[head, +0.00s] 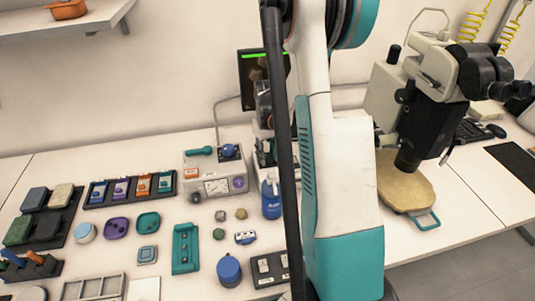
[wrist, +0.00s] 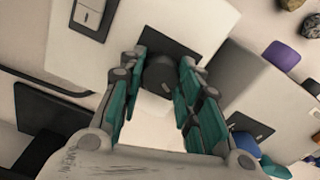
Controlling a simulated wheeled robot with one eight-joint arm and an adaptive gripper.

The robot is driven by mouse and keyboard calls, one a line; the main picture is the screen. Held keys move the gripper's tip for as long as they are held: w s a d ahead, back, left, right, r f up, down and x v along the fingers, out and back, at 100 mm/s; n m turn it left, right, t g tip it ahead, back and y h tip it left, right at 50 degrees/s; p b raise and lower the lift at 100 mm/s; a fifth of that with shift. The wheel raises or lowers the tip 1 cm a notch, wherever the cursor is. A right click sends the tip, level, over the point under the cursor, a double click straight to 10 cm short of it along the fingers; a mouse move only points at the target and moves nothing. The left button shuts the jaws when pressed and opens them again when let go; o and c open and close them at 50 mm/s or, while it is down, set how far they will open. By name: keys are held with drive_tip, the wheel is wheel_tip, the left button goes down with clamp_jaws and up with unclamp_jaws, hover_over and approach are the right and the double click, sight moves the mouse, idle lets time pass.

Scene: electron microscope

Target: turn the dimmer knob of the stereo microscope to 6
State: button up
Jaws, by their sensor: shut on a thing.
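The stereo microscope (head: 430,105) stands at the right of the head view, with a round tan stage (head: 405,182). In the wrist view a dark round knob (wrist: 160,73) sits on a black plate (wrist: 183,40) on a pale box. It appears to be the dimmer knob. My gripper (wrist: 158,83) has its teal fingers on either side of the knob and is shut on it. No scale or number on the knob is readable. In the head view my arm hides most of this place, and the fingertips cannot be made out.
A pale box with a rocker switch (wrist: 88,15) shows at the wrist view's upper left. In the head view, a blue bottle (head: 271,198) stands left of my arm, near a grey instrument (head: 215,172). Trays and small parts crowd the bench's left side.

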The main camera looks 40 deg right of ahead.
drive_tip(key=shift+m, duration=0.3)
drive_tip(key=m, duration=0.5)
drive_tip(key=shift+m, duration=0.3)
drive_tip(key=m, duration=0.5)
drive_tip(key=shift+b, duration=0.35)
drive_tip(key=m, duration=0.6)
drive_tip(key=shift+m, duration=0.4)
drive_tip(key=m, duration=0.5)
drive_tip(key=shift+m, duration=0.3)
drive_tip(key=o, duration=1.1)
